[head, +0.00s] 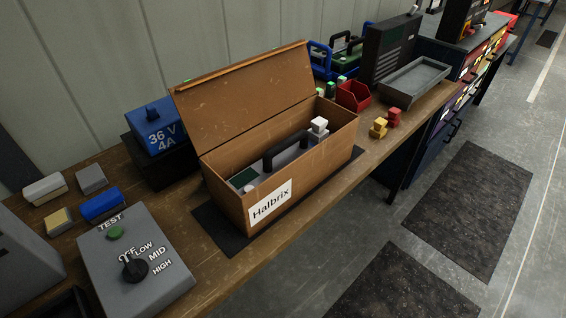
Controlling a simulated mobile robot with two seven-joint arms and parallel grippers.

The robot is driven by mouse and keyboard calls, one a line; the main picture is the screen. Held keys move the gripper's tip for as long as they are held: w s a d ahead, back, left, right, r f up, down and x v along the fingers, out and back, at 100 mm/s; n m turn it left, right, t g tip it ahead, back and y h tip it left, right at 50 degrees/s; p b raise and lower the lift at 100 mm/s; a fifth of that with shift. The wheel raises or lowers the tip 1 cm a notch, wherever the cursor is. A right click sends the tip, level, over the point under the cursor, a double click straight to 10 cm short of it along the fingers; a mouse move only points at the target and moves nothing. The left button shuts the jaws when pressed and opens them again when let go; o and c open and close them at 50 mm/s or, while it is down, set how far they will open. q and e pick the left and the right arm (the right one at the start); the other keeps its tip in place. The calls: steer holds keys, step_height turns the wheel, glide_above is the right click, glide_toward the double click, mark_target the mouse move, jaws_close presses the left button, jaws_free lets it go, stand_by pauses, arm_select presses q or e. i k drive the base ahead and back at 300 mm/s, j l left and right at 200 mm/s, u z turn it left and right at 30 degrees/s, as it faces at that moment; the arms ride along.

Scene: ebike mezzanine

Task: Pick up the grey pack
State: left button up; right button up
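A grey pack (291,153) with a black handle (284,150) lies inside an open brown box (238,199) labelled "Halbrix". The pack has a dark green panel at its near left end. The box walls hide its lower part. The box lid (245,90) is tilted up at the back. Neither of my grippers shows in the head view.
The box stands on a dark mat (219,232) on a wooden bench (336,184). A grey control box (134,265) and a blue "36 V 4A" unit (157,128) stand left. A red bin (354,95) and grey tray (414,80) stand beyond.

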mark_target(278, 157)
steer(key=i+l+u, duration=0.2)
steer(key=l+u, duration=0.15)
steer(key=l, duration=0.55)
steer(key=i+l+u, duration=0.1)
steer(key=l+u, duration=0.25)
steer(key=l, duration=0.55)
steer(key=l+u, duration=0.35)
steer(key=l, duration=0.6)
